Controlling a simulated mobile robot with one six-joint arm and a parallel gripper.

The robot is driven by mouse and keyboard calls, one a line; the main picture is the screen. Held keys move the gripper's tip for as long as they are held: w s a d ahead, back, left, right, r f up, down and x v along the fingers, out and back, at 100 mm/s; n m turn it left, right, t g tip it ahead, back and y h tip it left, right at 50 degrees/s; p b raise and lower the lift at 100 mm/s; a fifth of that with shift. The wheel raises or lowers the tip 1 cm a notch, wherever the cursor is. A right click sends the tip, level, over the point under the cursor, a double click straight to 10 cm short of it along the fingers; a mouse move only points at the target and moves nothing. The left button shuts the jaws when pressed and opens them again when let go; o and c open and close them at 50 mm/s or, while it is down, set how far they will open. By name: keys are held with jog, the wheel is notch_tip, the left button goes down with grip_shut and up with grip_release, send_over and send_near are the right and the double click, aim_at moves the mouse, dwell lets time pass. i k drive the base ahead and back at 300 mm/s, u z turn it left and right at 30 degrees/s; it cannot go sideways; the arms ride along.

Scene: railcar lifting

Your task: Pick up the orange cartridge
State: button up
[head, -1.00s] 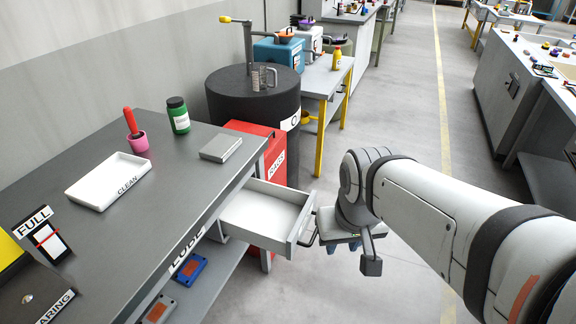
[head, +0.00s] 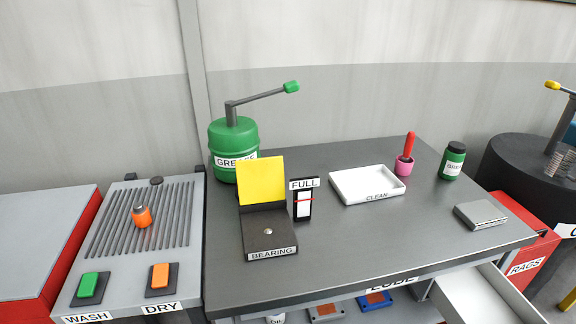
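The orange cartridge (head: 142,216) stands on the dark ribbed rack of the grey wash and dry station (head: 188,256) at the left. It is a small orange body with a grey top, and it looks slightly tilted. Nothing is seen touching it except the rack. My gripper is not in the current head view, so its state is hidden.
A green button (head: 88,285) and an orange button (head: 159,276) sit at the station's front. To the right, the bench (head: 350,240) holds a green grease pump (head: 235,145), bearing box (head: 270,233) and white tray (head: 350,190). The drawer (head: 478,296) stands open.

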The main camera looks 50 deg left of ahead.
aim_at(142, 215)
jog(key=u, duration=2.5)
jog(key=k, duration=0.2)
jog(key=u, duration=1.2)
jog(key=k, duration=1.05)
jog(key=u, duration=0.95)
jog(key=i, duration=0.4)
jog(key=z, duration=0.45)
jog(key=i, duration=1.65)
jog(key=z, duration=1.4)
jog(key=i, duration=1.1)
jog(key=z, duration=0.75)
